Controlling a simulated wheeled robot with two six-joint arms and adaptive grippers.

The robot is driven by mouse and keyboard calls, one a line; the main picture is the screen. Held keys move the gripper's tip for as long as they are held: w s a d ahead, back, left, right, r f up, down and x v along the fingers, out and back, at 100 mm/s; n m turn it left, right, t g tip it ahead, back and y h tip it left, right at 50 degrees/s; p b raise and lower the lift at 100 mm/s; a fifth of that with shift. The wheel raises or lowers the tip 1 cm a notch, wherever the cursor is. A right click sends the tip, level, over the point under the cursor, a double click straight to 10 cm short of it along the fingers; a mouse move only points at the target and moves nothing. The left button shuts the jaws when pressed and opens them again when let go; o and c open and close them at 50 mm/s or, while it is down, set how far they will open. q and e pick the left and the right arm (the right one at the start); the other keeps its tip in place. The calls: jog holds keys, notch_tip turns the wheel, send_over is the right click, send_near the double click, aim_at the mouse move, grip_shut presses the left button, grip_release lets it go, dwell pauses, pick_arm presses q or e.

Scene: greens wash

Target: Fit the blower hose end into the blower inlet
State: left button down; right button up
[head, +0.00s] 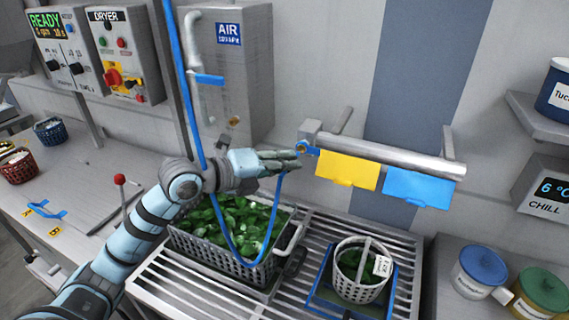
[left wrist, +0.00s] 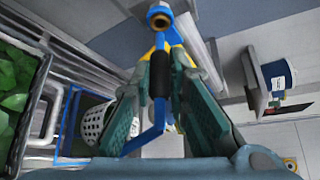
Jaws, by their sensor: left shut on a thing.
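The blower inlet (head: 306,148) is a blue collar with a brass ring at the left end of the grey blower pipe. It shows at the top of the left wrist view (left wrist: 160,18), with its dark opening visible. My left gripper (head: 297,159) is shut on the blower hose end, just left of and slightly below the inlet. In the left wrist view the hose end (left wrist: 160,82) has a black sleeve between the fingers and points toward the inlet. The tip appears outside the opening; the exact gap is unclear. The blue hose (head: 220,222) hangs below in a loop. My right gripper is out of view.
A yellow flap (head: 347,170) and a blue flap (head: 418,188) hang under the grey pipe (head: 385,157). Below are a crate of greens (head: 218,265) and a white basket (head: 361,292) on a slatted rack (head: 310,232). The AIR box (head: 250,80) stands behind my arm.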

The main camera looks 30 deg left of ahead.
pick_arm(q)
jog(key=shift+w+a, duration=0.1)
jog(key=shift+w, duration=1.2)
jog(key=shift+w+r+p, duration=0.15)
jog(key=shift+p, duration=0.15)
